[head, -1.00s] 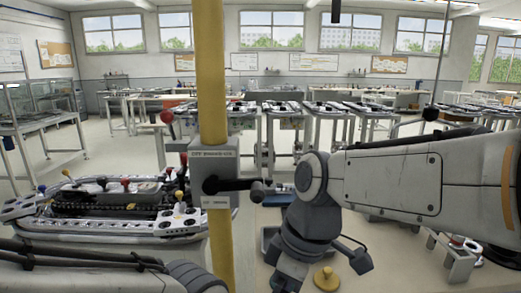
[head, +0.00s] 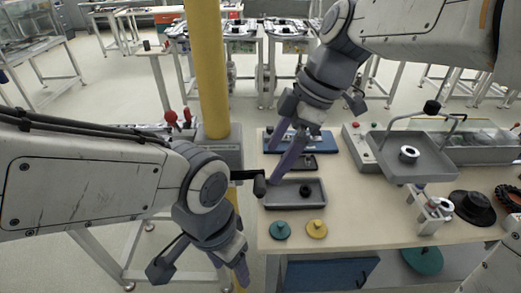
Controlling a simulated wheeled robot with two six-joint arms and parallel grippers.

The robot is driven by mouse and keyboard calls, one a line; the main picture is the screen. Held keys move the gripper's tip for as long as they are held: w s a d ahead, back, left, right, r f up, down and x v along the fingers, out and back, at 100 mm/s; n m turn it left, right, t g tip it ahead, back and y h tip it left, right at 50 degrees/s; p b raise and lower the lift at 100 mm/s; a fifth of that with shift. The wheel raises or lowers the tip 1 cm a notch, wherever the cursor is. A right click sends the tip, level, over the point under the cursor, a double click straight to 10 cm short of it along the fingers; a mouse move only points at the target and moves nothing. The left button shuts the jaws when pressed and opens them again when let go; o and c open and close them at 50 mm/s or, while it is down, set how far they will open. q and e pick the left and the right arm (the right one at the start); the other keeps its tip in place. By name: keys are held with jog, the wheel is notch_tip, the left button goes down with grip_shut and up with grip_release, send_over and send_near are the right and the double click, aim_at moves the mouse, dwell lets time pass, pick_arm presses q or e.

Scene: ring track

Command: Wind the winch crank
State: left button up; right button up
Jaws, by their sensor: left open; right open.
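The winch's grey box (head: 230,152) is fixed to a yellow post. Its black crank arm (head: 244,175) points right and ends in a dark handle (head: 260,186). My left gripper (head: 241,274) is below and left of the handle, pointing down, open and apart from it; its wrist hides the lower part of the box. My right gripper (head: 276,161) points down over the workbench, above and right of the handle in the picture. It is open, with nothing visible between its fingers. I cannot tell its exact gap from the handle.
The yellow post (head: 211,65) stands left of the workbench (head: 370,225). On the bench are a grey tray (head: 311,188), a green knob piece (head: 280,230), a yellow one (head: 317,229) and a raised grey pan (head: 396,165).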

aim_at(260, 181)
jog(key=x, duration=0.7)
jog(key=shift+p, duration=0.35)
